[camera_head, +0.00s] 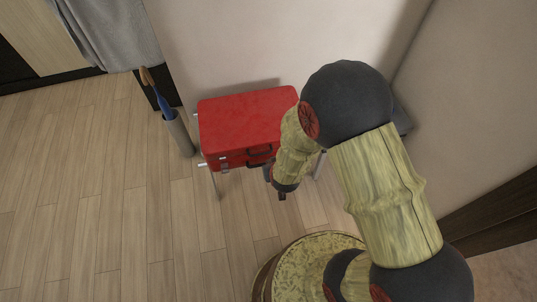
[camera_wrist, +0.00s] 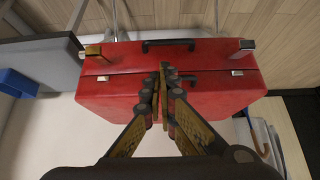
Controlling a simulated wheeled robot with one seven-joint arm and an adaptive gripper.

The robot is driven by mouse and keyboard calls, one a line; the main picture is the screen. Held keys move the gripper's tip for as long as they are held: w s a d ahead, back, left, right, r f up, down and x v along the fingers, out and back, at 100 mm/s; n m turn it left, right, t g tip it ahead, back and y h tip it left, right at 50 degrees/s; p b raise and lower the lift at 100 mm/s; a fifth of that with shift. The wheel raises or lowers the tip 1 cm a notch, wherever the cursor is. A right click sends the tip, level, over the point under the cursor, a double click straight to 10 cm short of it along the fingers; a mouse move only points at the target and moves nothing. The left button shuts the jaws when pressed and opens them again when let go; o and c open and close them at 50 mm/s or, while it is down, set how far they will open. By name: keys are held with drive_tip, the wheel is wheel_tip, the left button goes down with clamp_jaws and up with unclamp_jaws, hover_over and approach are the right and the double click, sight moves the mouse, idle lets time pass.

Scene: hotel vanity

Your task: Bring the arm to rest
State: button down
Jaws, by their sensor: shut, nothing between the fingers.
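My arm shows in the head view, bent over on the right, with its forearm hanging down in front of a red suitcase (camera_head: 240,122). My gripper (camera_wrist: 164,72) is shut and empty in the wrist view, its fingertips together in front of the red suitcase (camera_wrist: 105,88). I cannot tell whether the fingers touch the case. In the head view the gripper end (camera_head: 281,194) is small and mostly hidden by the arm's last link.
The suitcase rests on a stand with thin metal legs (camera_head: 215,186) against the wall. Left of it is a grey cylinder holder (camera_head: 179,134) with umbrellas (camera_head: 160,98). A grey cloth (camera_head: 115,32) hangs at top left. The wooden floor (camera_head: 90,200) at left is clear.

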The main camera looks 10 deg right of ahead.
drive_tip(key=s, duration=0.4)
drive_tip(key=shift+r+p, duration=0.1)
drive_tip(key=shift+p, duration=0.25)
drive_tip(key=s+f+g, duration=0.3)
drive_tip(key=s+g, duration=0.1)
drive_tip(key=s, duration=0.4)
wheel_tip(320, 180, up, 5)
drive_tip(key=s+a+g, duration=0.1)
drive_tip(key=s+g, duration=0.1)
drive_tip(key=s+d+r+t, duration=0.1)
drive_tip(key=d+r, duration=0.1)
drive_tip(key=r, duration=1)
drive_tip(key=s+d+r+t, duration=0.2)
drive_tip(key=r, duration=1.1)
drive_tip(key=s+d+r+t, duration=0.1)
drive_tip(key=d+r, duration=0.2)
drive_tip(key=r, duration=0.9)
drive_tip(key=shift+s+r, duration=0.15)
drive_tip(key=shift+r, duration=0.2)
